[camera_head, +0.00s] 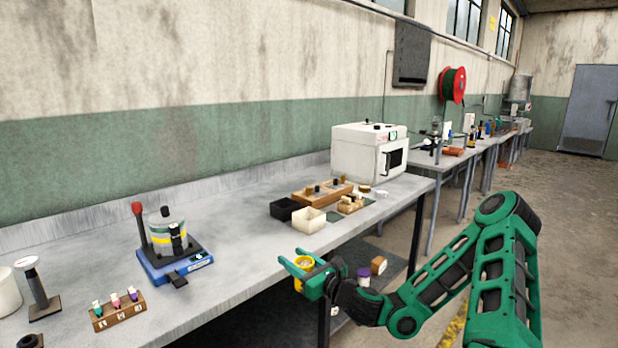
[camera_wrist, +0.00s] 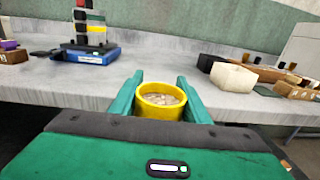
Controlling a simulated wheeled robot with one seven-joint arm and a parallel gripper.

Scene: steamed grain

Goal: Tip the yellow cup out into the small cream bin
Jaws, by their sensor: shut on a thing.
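The yellow cup (camera_wrist: 160,111) sits between the two fingers of my gripper (camera_wrist: 160,92), which is shut on it. In the wrist view the cup is roughly upright, with pale grain-like contents inside. In the head view the yellow cup (camera_head: 304,263) shows partly between the green fingers of my gripper (camera_head: 296,264), just off the front edge of the bench. The small cream bin (camera_head: 309,220) stands on the bench, behind and apart from the gripper. In the wrist view the cream bin (camera_wrist: 233,77) is to the right of the cup, with its opening seen at a low angle.
A black bin (camera_head: 284,209) touches or nearly touches the cream bin. Wooden trays (camera_head: 322,193) lie behind it, near a white oven-like box (camera_head: 362,152). A blue-based device (camera_head: 172,262) and a vial rack (camera_head: 118,310) stand to the left. Bare bench lies between device and bin.

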